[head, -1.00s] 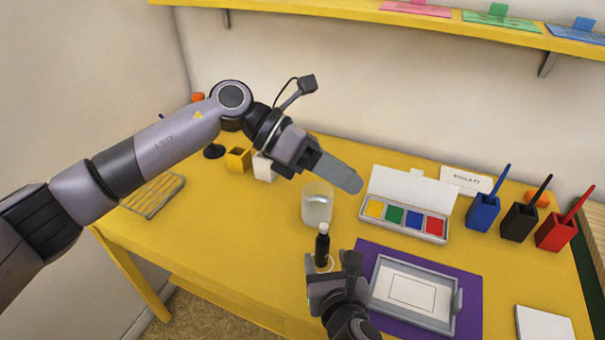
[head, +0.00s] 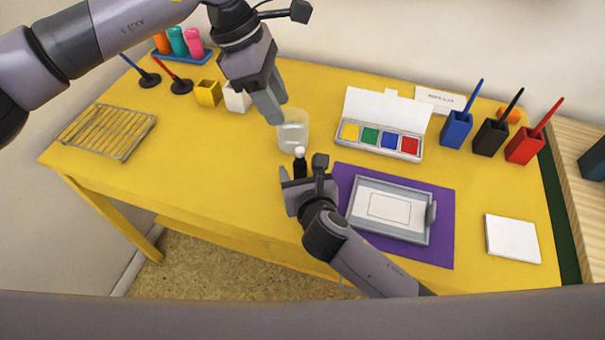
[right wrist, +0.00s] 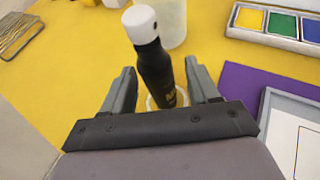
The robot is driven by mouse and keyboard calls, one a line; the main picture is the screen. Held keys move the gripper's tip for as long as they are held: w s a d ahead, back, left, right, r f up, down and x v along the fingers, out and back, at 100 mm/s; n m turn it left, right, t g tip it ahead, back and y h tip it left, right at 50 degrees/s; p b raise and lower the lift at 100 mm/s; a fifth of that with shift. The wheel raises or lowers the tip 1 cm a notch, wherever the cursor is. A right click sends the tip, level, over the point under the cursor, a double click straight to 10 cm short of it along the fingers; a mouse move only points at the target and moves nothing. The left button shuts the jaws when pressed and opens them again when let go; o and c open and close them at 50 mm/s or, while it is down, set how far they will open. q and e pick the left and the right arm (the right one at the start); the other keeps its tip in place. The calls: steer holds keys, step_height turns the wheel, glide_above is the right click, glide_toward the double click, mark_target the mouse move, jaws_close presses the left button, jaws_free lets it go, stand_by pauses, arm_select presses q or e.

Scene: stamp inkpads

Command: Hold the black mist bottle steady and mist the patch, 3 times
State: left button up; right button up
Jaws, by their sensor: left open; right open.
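The black mist bottle (head: 300,164) with a white cap stands upright on the yellow table, on a pale ring mark seen in the right wrist view. My right gripper (head: 301,176) is open with its fingers on either side of the bottle (right wrist: 158,62); in the right wrist view (right wrist: 160,90) gaps show beside it. My left gripper (head: 272,108) is open and empty, above the table by the clear jar. The patch appears to be the white sheet with a drawn rectangle (head: 390,206) in the grey tray (head: 432,222) on the purple mat.
A clear jar (head: 293,132) stands just behind the bottle. A paint box (head: 376,141) with four-colour pads lies behind the tray. Blue, black and red holders (head: 490,138) stand at the right. A white pad (head: 512,239) lies front right. The table's front left is clear.

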steer(key=shift+x, duration=1.1)
steer(key=shift+r, duration=0.1)
steer(key=c, duration=1)
arm_select(q)
jaws_close()
arm_select(e)
steer(key=shift+c, duration=0.2)
